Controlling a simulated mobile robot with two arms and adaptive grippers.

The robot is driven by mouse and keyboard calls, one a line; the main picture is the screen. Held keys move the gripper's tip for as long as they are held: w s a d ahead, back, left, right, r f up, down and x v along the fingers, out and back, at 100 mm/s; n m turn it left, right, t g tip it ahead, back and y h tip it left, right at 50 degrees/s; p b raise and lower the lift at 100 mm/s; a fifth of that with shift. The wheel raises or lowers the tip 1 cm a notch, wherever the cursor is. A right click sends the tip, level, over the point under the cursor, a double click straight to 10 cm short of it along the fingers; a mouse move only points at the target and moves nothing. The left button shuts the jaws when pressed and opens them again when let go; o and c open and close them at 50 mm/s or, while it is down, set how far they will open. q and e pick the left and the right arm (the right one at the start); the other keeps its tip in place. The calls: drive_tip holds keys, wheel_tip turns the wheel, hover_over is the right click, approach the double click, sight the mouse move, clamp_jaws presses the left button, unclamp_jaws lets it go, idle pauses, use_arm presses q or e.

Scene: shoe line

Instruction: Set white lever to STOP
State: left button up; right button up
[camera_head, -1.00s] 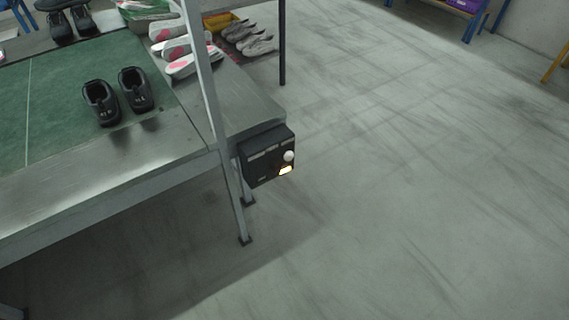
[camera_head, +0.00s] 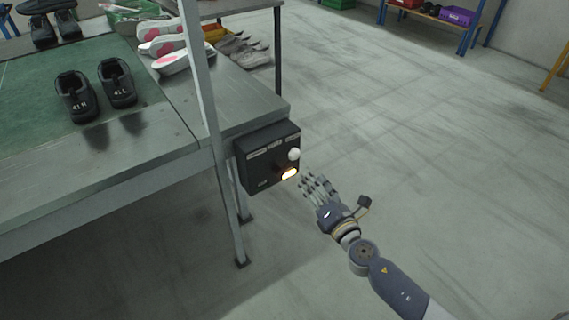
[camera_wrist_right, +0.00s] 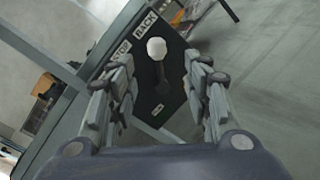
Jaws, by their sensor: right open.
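The black control box (camera_head: 262,160) is fixed to the metal leg at the table's corner. My right gripper (camera_head: 315,184) is open and empty, just right of and below the box. In the wrist view its fingers (camera_wrist_right: 160,95) lie on both sides of the lever, apart from it. My left gripper is not in view.
The table (camera_head: 182,119) with a green mat carries a pair of black shoes (camera_head: 96,90). White and pink shoes (camera_head: 165,50) and grey shoes (camera_head: 243,48) stand behind. An upright grey post (camera_head: 202,75) is close left of the box.

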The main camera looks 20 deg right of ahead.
sight(297, 157)
drive_tip(key=w, duration=0.3)
drive_tip(key=w+a, duration=0.1)
drive_tip(key=w, duration=0.5)
drive_tip(key=shift+w+a+r, duration=0.2)
drive_tip(key=shift+w, duration=0.2)
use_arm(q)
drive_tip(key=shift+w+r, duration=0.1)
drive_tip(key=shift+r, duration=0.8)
use_arm(e)
drive_tip(key=shift+w+a, duration=0.1)
drive_tip(key=shift+w, duration=0.4)
clamp_jaws()
